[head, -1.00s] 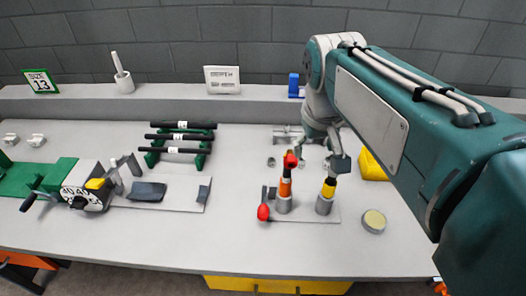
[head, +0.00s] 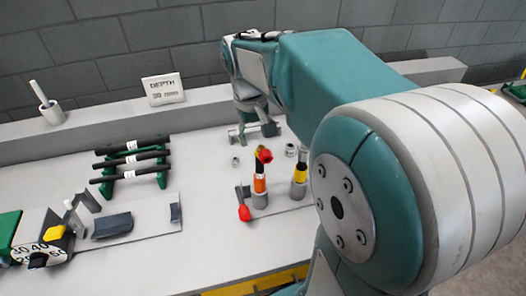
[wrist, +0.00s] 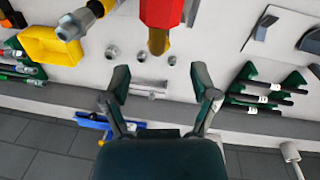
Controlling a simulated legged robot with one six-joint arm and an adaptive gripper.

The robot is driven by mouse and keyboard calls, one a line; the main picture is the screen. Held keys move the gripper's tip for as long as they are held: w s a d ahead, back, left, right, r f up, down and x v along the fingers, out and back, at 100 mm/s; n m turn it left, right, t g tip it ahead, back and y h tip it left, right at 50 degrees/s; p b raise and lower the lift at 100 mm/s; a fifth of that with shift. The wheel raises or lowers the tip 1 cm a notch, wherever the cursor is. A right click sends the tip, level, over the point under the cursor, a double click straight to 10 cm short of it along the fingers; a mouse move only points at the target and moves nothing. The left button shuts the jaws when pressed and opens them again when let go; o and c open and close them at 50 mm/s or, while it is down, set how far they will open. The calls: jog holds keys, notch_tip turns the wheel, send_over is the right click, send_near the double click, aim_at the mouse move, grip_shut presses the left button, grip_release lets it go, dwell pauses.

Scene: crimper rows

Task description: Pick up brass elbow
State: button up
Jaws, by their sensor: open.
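No elbow is clear enough to name with certainty. Several small grey metal fittings (wrist: 138,54) lie on the bench in the wrist view; two show in the head view, one at left (head: 236,162) and one at right (head: 290,150). Beyond them is a pale metal rod-like piece (wrist: 150,87). A brass-coloured tip (wrist: 158,42) shows at the end of a large red piece (wrist: 161,10) in the wrist view; its full shape is cut off. My gripper (wrist: 160,84) is open and empty, above the back of the bench near the rod-like piece. It is partly hidden in the head view (head: 257,122).
An orange tool with a red top (head: 260,182) and a yellow tool (head: 300,174) stand in front of my gripper. A black-bar rack (head: 132,177) and a back ledge (head: 105,116) are nearby.

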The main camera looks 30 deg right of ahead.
aim_at(258, 150)
jog(key=f, duration=0.4)
jog(key=shift+s+d+f, duration=0.1)
jog(key=shift+s+f, duration=0.1)
jog(key=shift+f, duration=0.05)
jog(key=shift+d+f, duration=0.15)
jog(key=shift+d, duration=0.4)
jog(key=shift+a, duration=0.35)
jog(key=c, duration=1.1)
jog(key=shift+a, duration=0.3)
grip_shut()
